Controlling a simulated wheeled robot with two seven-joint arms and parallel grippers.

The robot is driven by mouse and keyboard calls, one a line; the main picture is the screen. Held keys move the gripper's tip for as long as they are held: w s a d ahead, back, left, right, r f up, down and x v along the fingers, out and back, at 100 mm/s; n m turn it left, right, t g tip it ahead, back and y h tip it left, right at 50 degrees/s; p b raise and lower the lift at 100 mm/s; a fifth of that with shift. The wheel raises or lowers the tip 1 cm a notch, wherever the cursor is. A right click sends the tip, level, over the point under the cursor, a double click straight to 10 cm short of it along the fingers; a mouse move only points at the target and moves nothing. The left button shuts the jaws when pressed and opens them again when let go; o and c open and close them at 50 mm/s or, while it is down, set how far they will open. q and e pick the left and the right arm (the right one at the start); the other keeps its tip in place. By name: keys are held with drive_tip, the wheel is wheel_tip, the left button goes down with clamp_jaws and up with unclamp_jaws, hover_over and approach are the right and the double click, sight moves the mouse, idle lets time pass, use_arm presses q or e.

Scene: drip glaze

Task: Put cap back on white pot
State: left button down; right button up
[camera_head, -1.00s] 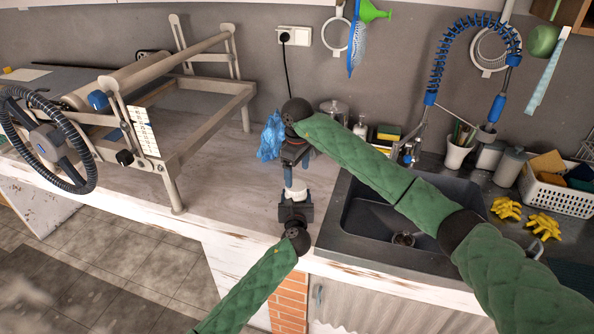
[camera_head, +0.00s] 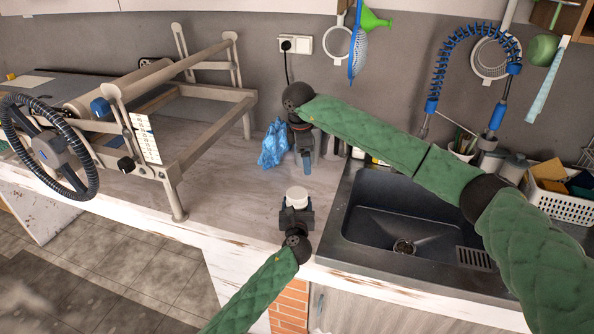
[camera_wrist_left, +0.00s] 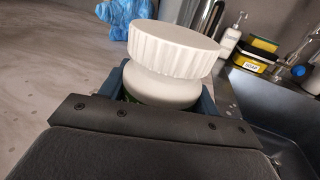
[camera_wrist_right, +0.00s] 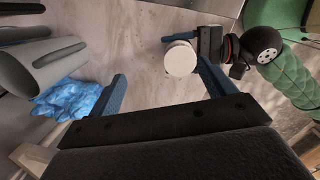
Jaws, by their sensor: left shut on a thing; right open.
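The white pot (camera_wrist_left: 160,88) is upright in my left gripper (camera_head: 297,210), which is shut on its body near the counter's front edge. A wide white ribbed cap (camera_wrist_left: 172,48) sits on top of the pot; whether it is screwed tight I cannot tell. The cap also shows from above in the head view (camera_head: 297,194) and in the right wrist view (camera_wrist_right: 180,59). My right gripper (camera_head: 306,160) is open and empty, behind and above the pot, apart from the cap. The pot's lower part is hidden by the left gripper.
A crumpled blue cloth or bag (camera_head: 274,146) lies behind on the counter, near grey cylindrical containers (camera_wrist_right: 40,62). A dark sink (camera_head: 400,220) is to the right. A slab-roller frame (camera_head: 172,190) stands left. Bare counter (camera_head: 235,190) lies between.

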drive_tip(key=f+n, duration=0.1)
drive_tip(key=n, duration=0.5)
drive_tip(key=s+f+n, duration=0.1)
drive_tip(key=n, duration=0.5)
drive_tip(key=f+n, duration=0.1)
drive_tip(key=n, duration=0.5)
drive_tip(key=shift+s+a+n+g, duration=0.3)
drive_tip(key=shift+a, duration=0.1)
drive_tip(key=n, duration=0.5)
drive_tip(key=shift+s+a+f+n, duration=0.2)
drive_tip(key=shift+f+n, duration=0.05)
drive_tip(key=shift+n, duration=0.05)
drive_tip(key=n, duration=0.5)
drive_tip(key=shift+s+a+f+n+y, duration=0.1)
drive_tip(key=shift+s+a+n+y, duration=0.05)
drive_tip(key=shift+a+n+y, duration=0.2)
drive_tip(key=n, duration=0.7)
drive_tip(key=shift+a, duration=0.15)
drive_tip(key=n, duration=0.7)
drive_tip(key=shift+a+y, duration=0.15)
drive_tip(key=shift+y, duration=0.1)
drive_tip(key=n, duration=0.5)
drive_tip(key=shift+n, duration=0.35)
